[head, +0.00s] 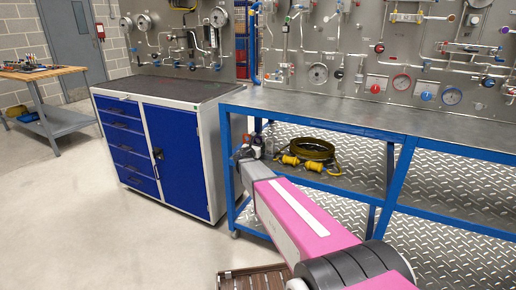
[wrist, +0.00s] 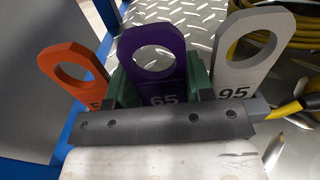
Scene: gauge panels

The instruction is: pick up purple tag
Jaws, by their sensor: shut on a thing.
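The purple tag (wrist: 155,84), marked 65, stands upright in the middle of the wrist view, with a round hole in its top. My gripper (wrist: 158,98) is at its lower part, shut on it. Dark green parts show on both sides of the tag; I cannot tell whether they belong to a holder. The tag's lower end is hidden behind the gripper's dark bar. In the head view my gripper (head: 248,150) is at the left end of the blue bench's lower shelf, and the tag is too small to make out.
An orange tag (wrist: 94,85) stands left of the purple one, and a grey tag (wrist: 240,78) marked 95 stands right. A coiled yellow cable (head: 312,150) lies close by on the shelf. The blue bench (head: 300,108) has its top above and a leg beside my gripper.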

